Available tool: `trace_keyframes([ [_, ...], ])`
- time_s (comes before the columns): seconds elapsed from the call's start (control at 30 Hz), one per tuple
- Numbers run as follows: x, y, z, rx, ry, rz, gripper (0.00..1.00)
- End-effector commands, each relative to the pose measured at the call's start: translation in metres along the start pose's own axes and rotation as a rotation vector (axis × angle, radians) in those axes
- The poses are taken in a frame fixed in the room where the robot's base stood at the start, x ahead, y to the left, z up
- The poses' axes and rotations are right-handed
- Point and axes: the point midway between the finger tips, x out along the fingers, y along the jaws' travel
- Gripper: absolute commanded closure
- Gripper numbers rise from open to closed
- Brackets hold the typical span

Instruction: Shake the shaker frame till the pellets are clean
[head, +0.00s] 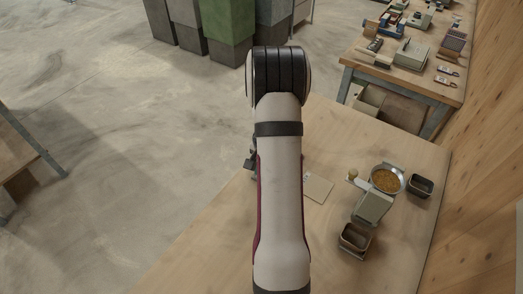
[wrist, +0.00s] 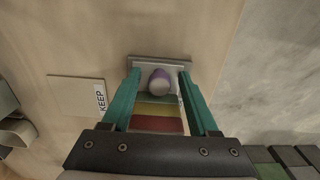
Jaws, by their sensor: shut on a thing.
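The gripper is shut on this knob, though the exact contact is hard to see. Behind the knob is a light grey plate (wrist: 146,61), with green, yellow and red bands below it. In the head view my arm hides the gripper and what it holds. Orange pellets (head: 386,180) lie in a round metal pan (head: 401,180) on a grey-green machine (head: 374,206) at the right. I cannot make out which part is the shaker frame.
A knobbed handle (head: 352,174) juts left from the machine. A black bin (head: 420,186) stands right of the pan and another bin (head: 355,239) below it. A card marked KEEP (wrist: 72,94) lies flat. A wooden wall (head: 490,130) borders the right side.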

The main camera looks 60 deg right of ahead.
Motion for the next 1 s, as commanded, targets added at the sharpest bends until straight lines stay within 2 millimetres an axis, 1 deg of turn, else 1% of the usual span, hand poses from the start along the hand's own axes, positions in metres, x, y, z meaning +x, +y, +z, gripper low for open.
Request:
trace_keyframes([
  [0.03,0.005,0.002,0.000,0.001,-0.010,0.007,0.71],
  [0.2,0.004,0.002,-0.022,0.001,-0.009,0.007,0.71],
  [0.27,0.004,0.002,-0.026,0.001,-0.010,0.007,0.71],
  [0.33,0.004,0.002,-0.024,-0.001,-0.011,0.007,0.71],
  [0.5,0.004,0.002,-0.002,-0.001,-0.012,0.008,0.72],
  [0.6,0.004,0.003,0.004,-0.001,-0.011,0.008,0.72],
  [0.67,0.005,0.003,0.001,0.000,-0.011,0.008,0.72],
  [0.8,0.005,0.002,-0.018,0.001,-0.010,0.007,0.72],
  [0.9,0.004,0.002,-0.026,0.001,-0.010,0.007,0.72],
  [0.97,0.004,0.002,-0.025,0.000,-0.011,0.007,0.72],
  [1.0,0.004,0.002,-0.020,-0.001,-0.011,0.008,0.73],
])
